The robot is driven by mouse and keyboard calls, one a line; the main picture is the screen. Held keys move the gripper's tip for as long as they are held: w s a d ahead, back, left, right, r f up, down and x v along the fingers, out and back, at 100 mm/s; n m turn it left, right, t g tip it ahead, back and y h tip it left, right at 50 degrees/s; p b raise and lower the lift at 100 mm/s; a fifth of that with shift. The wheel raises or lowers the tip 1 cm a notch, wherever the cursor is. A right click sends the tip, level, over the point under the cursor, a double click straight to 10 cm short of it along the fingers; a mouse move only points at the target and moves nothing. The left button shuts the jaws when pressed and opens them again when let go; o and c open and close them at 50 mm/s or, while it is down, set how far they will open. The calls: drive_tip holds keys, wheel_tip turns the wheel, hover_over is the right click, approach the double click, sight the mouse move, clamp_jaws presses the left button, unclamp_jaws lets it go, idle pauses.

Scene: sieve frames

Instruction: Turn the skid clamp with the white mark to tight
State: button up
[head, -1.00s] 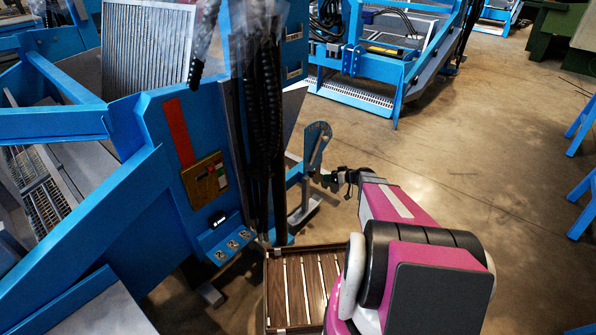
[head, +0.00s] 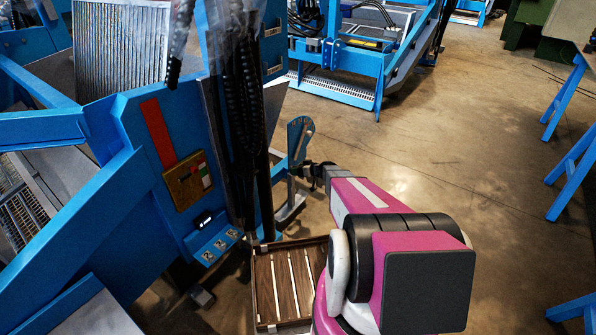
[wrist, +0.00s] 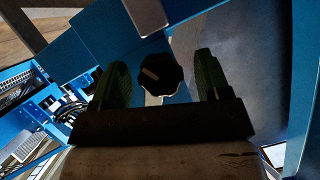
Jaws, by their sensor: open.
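A black lobed knob (wrist: 161,75) with a short pale mark on its face shows in the wrist view, in front of a blue frame. It looks like the skid clamp; the mark slants. My gripper (wrist: 160,61) is open, with one green finger on each side of the knob and gaps on both sides. I cannot tell how deep the knob sits between the fingers. In the head view my gripper (head: 306,171) is beside a blue upright plate (head: 296,143) with a pale lever on it. The knob cannot be made out there.
A large blue machine (head: 150,190) with hanging black hoses (head: 247,120) stands on the left. A slatted wooden tray (head: 262,290) is low beside my arm. Blue trestles (head: 570,165) stand at the right. The concrete floor (head: 450,150) between is clear.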

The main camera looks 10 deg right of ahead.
drive_tip(key=c, duration=0.9)
drive_tip(key=shift+c, duration=0.2)
drive_tip(key=m+g+y, duration=0.1)
drive_tip(key=m+y, duration=0.1)
drive_tip(key=m, duration=0.1)
drive_tip(key=shift+w+m, duration=0.1)
drive_tip(key=shift+m, duration=0.2)
drive_tip(key=m+y, duration=0.2)
drive_tip(key=m, duration=0.1)
drive_tip(key=shift+f+g, duration=0.1)
drive_tip(key=shift+g, duration=0.3)
drive_tip(key=m+y, duration=0.1)
drive_tip(key=m, duration=0.2)
drive_tip(key=m+y, duration=0.1)
drive_tip(key=m, duration=0.2)
drive_tip(key=shift+m+t+y, duration=0.3)
drive_tip(key=shift+m+t, duration=0.1)
drive_tip(key=m+t, duration=0.1)
drive_tip(key=m, duration=0.2)
drive_tip(key=m+t+y, duration=0.1)
drive_tip(key=m, duration=0.3)
drive_tip(key=shift+m+t, duration=0.4)
drive_tip(key=shift+m, duration=0.1)
